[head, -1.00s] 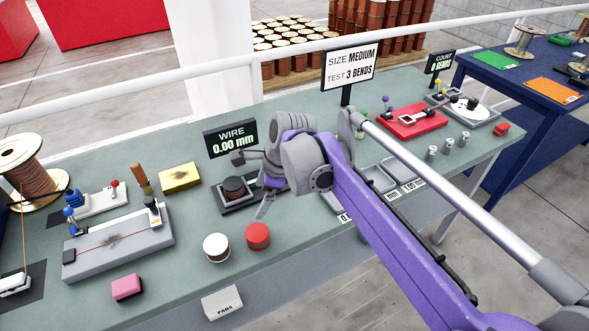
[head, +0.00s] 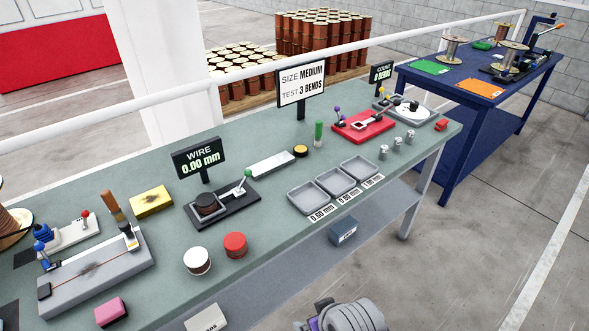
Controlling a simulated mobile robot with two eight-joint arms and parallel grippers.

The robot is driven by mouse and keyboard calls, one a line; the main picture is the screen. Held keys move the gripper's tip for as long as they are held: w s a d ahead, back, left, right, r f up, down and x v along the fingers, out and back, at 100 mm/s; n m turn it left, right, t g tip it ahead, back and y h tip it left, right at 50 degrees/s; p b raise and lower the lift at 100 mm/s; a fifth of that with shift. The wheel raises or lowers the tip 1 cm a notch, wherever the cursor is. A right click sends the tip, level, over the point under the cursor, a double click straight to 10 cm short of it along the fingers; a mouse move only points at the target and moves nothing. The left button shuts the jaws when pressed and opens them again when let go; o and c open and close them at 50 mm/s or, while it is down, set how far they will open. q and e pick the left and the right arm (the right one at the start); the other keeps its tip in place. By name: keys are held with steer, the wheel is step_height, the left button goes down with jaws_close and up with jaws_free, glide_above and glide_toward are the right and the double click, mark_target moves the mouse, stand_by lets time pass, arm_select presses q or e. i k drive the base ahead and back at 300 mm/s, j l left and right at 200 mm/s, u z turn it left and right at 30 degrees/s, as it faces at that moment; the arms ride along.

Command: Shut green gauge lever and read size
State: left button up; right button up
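The wire gauge (head: 226,207) is a black base with a dark round part on its left and a lever with a green knob (head: 248,173) on its right. The green lever stands raised, tilted slightly right. The wire display (head: 199,158) behind it reads 0.00 mm. No gripper touches the gauge. A grey and purple part of one of my arms shows at the bottom edge, right of centre; no gripper fingers show on it. My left gripper is out of view too.
A white-topped pot (head: 197,261) and a red-topped pot (head: 235,245) stand in front of the gauge. Grey trays (head: 308,198) lie to its right. A yellow block (head: 151,202) and a grey wire board (head: 97,275) are to its left. The sign (head: 301,83) reads medium, 3 bends.

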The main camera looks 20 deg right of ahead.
mark_target(248, 172)
steer(key=i+z, duration=0.5)
steer(key=k+z, duration=0.6)
steer(key=z, duration=0.15)
steer(key=i+j, duration=0.4)
steer(key=i, duration=0.05)
